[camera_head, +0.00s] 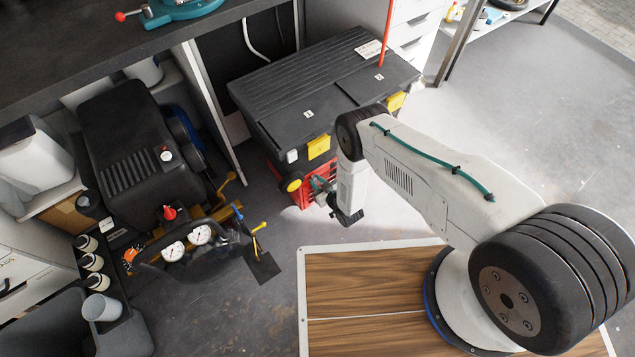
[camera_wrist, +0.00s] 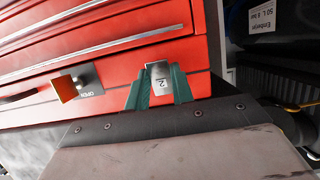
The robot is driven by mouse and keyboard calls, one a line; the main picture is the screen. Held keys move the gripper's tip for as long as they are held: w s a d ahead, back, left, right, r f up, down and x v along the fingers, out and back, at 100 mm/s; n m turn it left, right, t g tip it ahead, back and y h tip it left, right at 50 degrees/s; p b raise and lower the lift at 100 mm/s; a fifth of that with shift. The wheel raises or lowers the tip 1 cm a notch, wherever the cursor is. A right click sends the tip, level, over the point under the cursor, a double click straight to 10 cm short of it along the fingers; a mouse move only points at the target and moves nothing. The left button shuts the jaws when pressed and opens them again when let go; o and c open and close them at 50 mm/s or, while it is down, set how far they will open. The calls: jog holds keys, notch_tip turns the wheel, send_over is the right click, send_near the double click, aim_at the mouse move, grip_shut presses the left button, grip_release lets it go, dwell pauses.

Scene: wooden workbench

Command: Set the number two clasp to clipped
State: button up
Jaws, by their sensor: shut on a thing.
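In the wrist view, the two teal fingers of my gripper (camera_wrist: 158,90) are closed on a small silver piece marked 2 (camera_wrist: 161,71), which I take as the number two clasp. It lies against the front of a red drawer unit (camera_wrist: 120,45). The fingers hide its sides, and I cannot tell whether it is clipped. In the head view, my gripper (camera_head: 321,185) is low at the front of the black-topped chest (camera_head: 310,85); the clasp is too small to make out there.
An orange tab on a plate reading OPEN (camera_wrist: 65,88) sits left of my fingers in the wrist view. Yellow clasps (camera_head: 319,147) show along the chest's edge. A black compressor (camera_head: 140,145) with gauges stands to the left.

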jog(key=shift+w+f+t, duration=0.1)
jog(key=shift+t, duration=0.3)
jog(key=o, duration=1)
jog(key=v, duration=0.7)
jog(key=shift+s+d, duration=0.3)
jog(key=shift+w, duration=0.1)
